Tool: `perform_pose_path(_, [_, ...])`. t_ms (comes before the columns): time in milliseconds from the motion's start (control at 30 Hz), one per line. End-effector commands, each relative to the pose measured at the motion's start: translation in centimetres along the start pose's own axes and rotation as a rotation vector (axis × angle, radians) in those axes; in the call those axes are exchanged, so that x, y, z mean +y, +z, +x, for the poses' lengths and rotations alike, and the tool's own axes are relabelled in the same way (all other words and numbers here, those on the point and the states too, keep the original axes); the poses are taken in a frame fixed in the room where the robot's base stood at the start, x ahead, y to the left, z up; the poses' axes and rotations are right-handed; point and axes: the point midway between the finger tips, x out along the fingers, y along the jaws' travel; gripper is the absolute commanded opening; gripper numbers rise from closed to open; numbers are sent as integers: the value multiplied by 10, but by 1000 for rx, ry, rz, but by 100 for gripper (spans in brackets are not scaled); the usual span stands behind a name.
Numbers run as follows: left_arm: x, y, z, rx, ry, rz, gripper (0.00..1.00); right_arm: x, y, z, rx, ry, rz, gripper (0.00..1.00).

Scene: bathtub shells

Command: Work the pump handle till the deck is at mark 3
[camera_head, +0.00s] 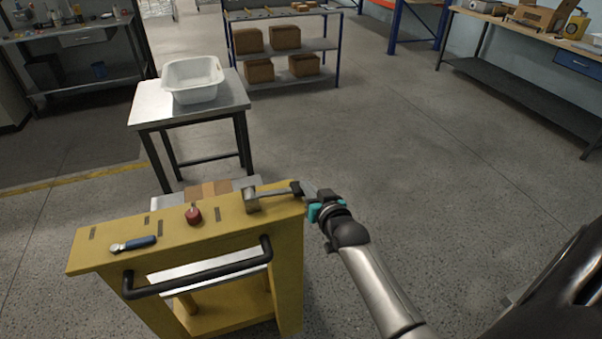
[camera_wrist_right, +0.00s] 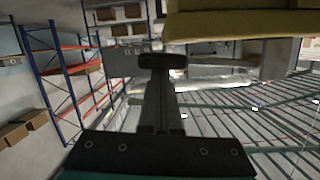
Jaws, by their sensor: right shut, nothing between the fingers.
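The yellow pump cart (camera_head: 240,228) stands at the lower left of the head view. Its pump handle (camera_head: 275,192) is a grey bar running right from a metal block (camera_head: 251,200) on the top, with a black end. My right gripper (camera_head: 309,191) is shut and empty at that black end; whether it touches I cannot tell. In the wrist view its fingers (camera_wrist_right: 160,88) point at a dark rounded piece (camera_wrist_right: 155,61), probably the handle's end. A grey deck (camera_head: 168,202) shows partly behind the cart's top, with a brown box (camera_head: 207,190) on it. Mark numbers are not readable. My left gripper is not in view.
A red knob (camera_head: 193,215) and a blue-handled lever (camera_head: 134,244) sit on the cart top. A black push bar (camera_head: 200,276) crosses its near side. A metal table (camera_head: 147,108) with a white tub (camera_head: 192,78) stands behind. The floor to the right is clear.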

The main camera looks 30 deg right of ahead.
Motion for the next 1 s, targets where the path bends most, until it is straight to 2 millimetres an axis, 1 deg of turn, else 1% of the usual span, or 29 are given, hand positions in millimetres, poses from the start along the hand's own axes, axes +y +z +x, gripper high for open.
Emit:
perform_pose_path(33, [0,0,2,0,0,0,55,1,6,0,-7,-4,14,0])
perform_pose_path(167, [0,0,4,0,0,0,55,1,9,1,-6,-11,41,0])
perform_pose_path(700, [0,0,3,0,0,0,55,1,10,1,-9,-13,52,0])
perform_pose_path(867, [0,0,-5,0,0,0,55,-1,2,1,-9,-13,52,0])
perform_pose_path(1000, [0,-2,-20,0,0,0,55,-3,-14,1,-7,-14,52,0])
